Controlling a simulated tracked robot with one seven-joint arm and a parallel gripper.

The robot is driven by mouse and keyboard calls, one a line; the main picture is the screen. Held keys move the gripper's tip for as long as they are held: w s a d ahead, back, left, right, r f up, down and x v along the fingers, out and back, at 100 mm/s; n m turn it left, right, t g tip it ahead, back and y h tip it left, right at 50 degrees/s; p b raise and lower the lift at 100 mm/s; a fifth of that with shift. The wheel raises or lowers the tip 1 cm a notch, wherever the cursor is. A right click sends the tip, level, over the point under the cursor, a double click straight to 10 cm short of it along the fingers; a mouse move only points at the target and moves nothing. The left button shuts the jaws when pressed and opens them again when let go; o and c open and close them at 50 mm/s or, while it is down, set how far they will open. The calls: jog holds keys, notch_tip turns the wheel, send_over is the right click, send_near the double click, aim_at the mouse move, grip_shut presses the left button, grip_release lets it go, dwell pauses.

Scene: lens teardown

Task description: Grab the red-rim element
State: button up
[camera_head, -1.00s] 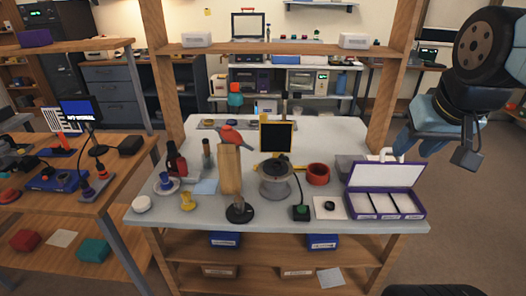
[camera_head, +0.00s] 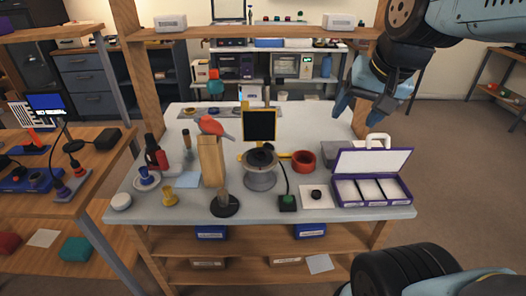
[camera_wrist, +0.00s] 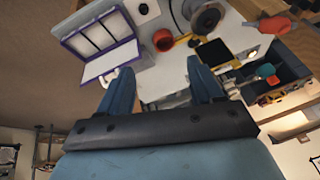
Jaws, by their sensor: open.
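My gripper (camera_head: 361,108) is open and empty, held above the back right of the white-topped workbench (camera_head: 310,125). In the wrist view my gripper's two blue fingers (camera_wrist: 160,72) are spread apart. A round red ring-shaped thing (camera_head: 303,160) sits on the bench right of the spool-like stand; it also shows beyond the fingers in the wrist view (camera_wrist: 163,40). I cannot tell whether it is the red-rim element. A small dark round piece (camera_head: 316,194) lies on a white sheet near the front. No lens with a clear red rim can be made out.
An open purple case (camera_head: 372,204) with white compartments stands at the right. A wooden shelf post (camera_head: 128,60) rises at left.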

jog(key=w+a+f+m+g+y, duration=0.1)
jog(key=w+a+f+m, duration=0.1)
jog(key=w+m, duration=0.25)
jog(key=w+a+f+m+g+y, duration=0.1)
jog(key=w+a+f+m, duration=0.1)
jog(key=w+a+m, duration=0.3)
jog(key=m+g+y, duration=0.1)
jog(key=m+g, duration=0.1)
jog(key=m, duration=0.7)
send_near(261, 153)
jog(key=f, duration=0.2)
jog(key=shift+s+a+f, duration=0.25)
jog(key=shift+s+f, duration=0.1)
jog(key=shift+f, duration=0.05)
jog(key=shift+w+a+x, duration=0.1)
jog(key=shift+w+x, duration=0.1)
jog(key=shift+x, duration=1.15)
jog(key=shift+w+a+x, duration=0.15)
jog(key=shift+x, duration=1.15)
jog(key=shift+r, duration=0.1)
jog(key=shift+c, duration=0.4)
jog(key=c, duration=1)
